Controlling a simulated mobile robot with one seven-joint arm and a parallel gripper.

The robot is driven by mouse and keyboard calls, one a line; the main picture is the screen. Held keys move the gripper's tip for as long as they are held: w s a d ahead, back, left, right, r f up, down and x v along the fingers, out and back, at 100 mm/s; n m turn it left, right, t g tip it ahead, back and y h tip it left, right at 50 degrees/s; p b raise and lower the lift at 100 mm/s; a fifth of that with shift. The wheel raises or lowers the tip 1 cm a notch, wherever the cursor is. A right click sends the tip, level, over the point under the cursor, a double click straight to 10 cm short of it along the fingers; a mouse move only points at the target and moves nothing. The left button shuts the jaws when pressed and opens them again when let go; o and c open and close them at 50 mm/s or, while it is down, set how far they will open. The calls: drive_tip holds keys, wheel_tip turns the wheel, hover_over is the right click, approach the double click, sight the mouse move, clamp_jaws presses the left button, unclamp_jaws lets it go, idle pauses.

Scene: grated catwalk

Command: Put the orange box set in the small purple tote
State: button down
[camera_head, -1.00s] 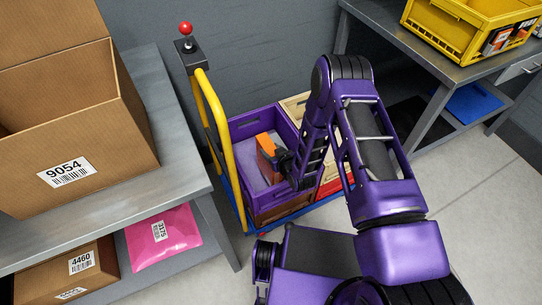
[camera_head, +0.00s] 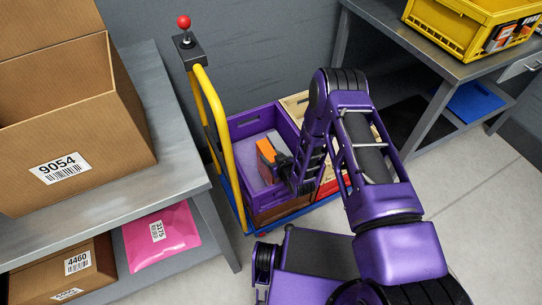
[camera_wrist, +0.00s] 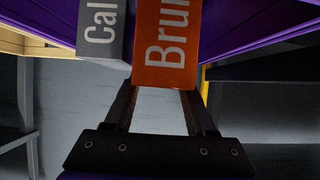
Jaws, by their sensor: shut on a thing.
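The purple tote (camera_head: 238,126) stands on a low cart in the head view, with its pale inner floor partly visible. The orange box set (camera_head: 265,148) is inside the tote's opening, held tilted at the end of my arm. In the wrist view the orange box set (camera_wrist: 166,45) shows an orange spine lettered "Brun", beside a grey face (camera_wrist: 101,28) lettered "Cal". My gripper (camera_wrist: 163,92) is shut on it, with one finger on each side of its lower end. My forearm hides the tote's right side. I cannot tell whether the box set touches the tote floor.
A yellow handle (camera_head: 217,130) rises at the tote's left, with a red-knobbed post (camera_head: 184,24) above. A tan wooden crate (camera_head: 294,106) and a red bin (camera_head: 331,187) sit right of the tote. A grey bench (camera_head: 178,150) with cartons stands left; a yellow crate (camera_head: 452,35) is on the right bench.

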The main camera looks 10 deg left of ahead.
drive_tip(key=shift+c, duration=1.1)
unclamp_jaws()
drive_tip(key=shift+r, duration=0.15)
drive_tip(key=shift+r+p, duration=0.6)
drive_tip(key=shift+p, duration=0.15)
drive_tip(key=p+v, duration=0.1)
drive_tip(key=v, duration=1.1)
drive_tip(key=shift+f, duration=0.1)
